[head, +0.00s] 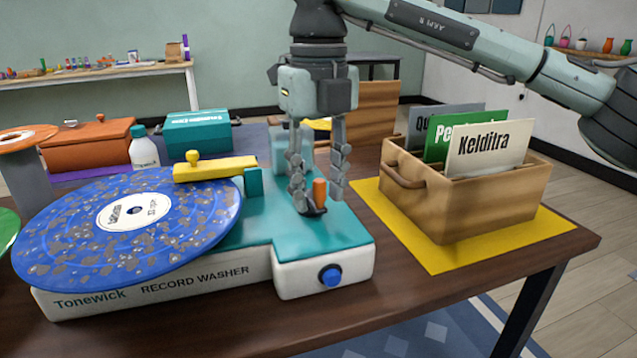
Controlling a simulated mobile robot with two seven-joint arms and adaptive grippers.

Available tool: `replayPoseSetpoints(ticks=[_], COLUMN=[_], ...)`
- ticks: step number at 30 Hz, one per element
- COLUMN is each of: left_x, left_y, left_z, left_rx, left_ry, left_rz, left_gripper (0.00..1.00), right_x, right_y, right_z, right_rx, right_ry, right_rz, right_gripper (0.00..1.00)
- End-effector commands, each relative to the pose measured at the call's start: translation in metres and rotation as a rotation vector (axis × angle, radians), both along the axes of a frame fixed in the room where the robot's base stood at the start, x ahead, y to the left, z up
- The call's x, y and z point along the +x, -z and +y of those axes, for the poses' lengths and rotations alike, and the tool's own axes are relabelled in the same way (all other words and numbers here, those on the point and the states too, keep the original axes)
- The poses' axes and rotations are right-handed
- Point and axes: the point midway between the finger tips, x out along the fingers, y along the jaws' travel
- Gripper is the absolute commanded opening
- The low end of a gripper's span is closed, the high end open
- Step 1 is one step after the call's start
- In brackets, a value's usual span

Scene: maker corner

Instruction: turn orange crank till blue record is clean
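The blue record (80,228) lies on the record washer (215,283), speckled all over with grey-brown dirt around its white label. A yellow arm (215,169) reaches over the record's far edge. The orange crank (319,191) stands upright on a dark base on the washer's teal top, right of the record. My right gripper (319,197) points straight down over the crank. Its fingers are apart, with the orange handle between their lower ends; clear contact does not show. My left gripper is out of view.
A wooden crate (470,204) of record sleeves stands on a yellow mat (440,259) to the right. A white bottle (144,148), an orange box (88,143) and a teal box (196,133) stand behind the washer. A blue button (330,277) is on its front.

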Motion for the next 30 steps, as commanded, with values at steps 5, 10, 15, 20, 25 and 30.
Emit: replayPoseSetpoints(ticks=[5,10,15,20,25,30], left_x=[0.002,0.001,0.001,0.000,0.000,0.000], left_y=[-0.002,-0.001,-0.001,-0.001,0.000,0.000], left_z=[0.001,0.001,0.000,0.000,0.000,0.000], left_rx=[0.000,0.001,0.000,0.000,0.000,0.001], left_ry=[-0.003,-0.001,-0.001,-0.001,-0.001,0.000], left_rz=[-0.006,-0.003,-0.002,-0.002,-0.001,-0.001], left_gripper=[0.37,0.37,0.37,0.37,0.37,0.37], right_x=[0.000,0.001,0.001,0.000,0.000,0.000], right_y=[-0.003,-0.026,-0.063,-0.095,-0.115,-0.120], right_z=[0.000,0.000,0.000,0.000,0.000,0.000], right_rx=[0.000,0.001,0.000,0.001,-0.001,-0.001], right_ry=[0.001,0.002,0.002,0.001,0.001,-0.001], right_rz=[-0.001,-0.003,-0.004,-0.003,-0.003,0.000], right_gripper=[0.37,0.37,0.37,0.37,0.37,0.37])
